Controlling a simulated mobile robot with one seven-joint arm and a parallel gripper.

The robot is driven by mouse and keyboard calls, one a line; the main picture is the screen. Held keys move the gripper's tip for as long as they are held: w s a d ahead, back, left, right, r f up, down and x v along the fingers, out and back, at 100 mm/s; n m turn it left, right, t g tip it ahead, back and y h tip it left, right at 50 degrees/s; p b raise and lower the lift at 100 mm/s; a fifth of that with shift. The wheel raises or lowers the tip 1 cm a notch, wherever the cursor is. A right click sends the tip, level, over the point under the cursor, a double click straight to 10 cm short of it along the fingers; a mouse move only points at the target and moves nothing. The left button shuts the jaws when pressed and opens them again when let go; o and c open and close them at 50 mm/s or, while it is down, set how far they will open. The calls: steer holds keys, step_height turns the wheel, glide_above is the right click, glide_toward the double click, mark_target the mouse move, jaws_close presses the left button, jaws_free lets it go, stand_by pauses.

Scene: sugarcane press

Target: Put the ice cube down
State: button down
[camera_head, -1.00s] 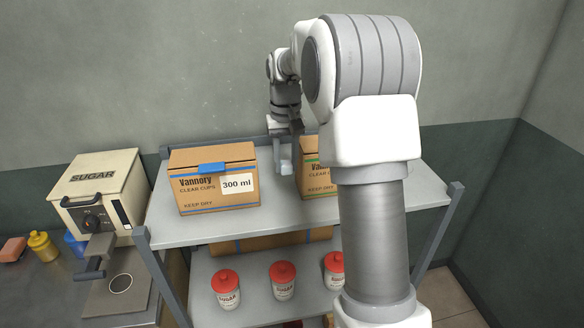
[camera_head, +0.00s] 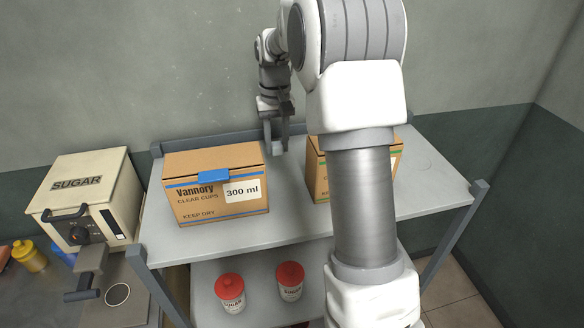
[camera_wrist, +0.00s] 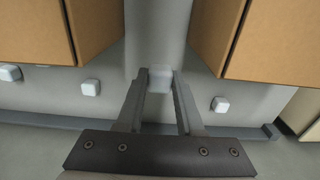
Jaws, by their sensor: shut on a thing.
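My gripper (camera_head: 275,142) hangs behind and between two cardboard boxes at the back of the shelf. In the wrist view, my gripper (camera_wrist: 160,82) is shut on a pale ice cube (camera_wrist: 160,79) at its fingertips. The cube's lower part and any contact with the shelf cannot be made out. Other similar pale cubes lie on the shelf surface in the wrist view: one at the far left (camera_wrist: 10,73), one left of my gripper (camera_wrist: 90,87) and one right of it (camera_wrist: 221,104).
The blue-marked "300 ml" cup box (camera_head: 215,190) stands left of my gripper and a green-marked box (camera_head: 318,175) right of it, partly hidden by my arm. A grey rail (camera_wrist: 35,119) runs along the shelf's back edge. The shelf top (camera_head: 420,185) is clear at right.

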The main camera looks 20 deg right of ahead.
mark_target(277, 144)
step_height(277, 144, down, 8)
steer(key=shift+s+f+p, duration=0.1)
steer(key=shift+p, duration=0.4)
steer(key=shift+f, duration=0.1)
steer(key=c, duration=0.5)
jaws_free()
steer(key=shift+c, duration=0.2)
step_height(277, 144, up, 12)
steer(key=shift+r+b, duration=0.1)
steer(key=shift+b, duration=0.45)
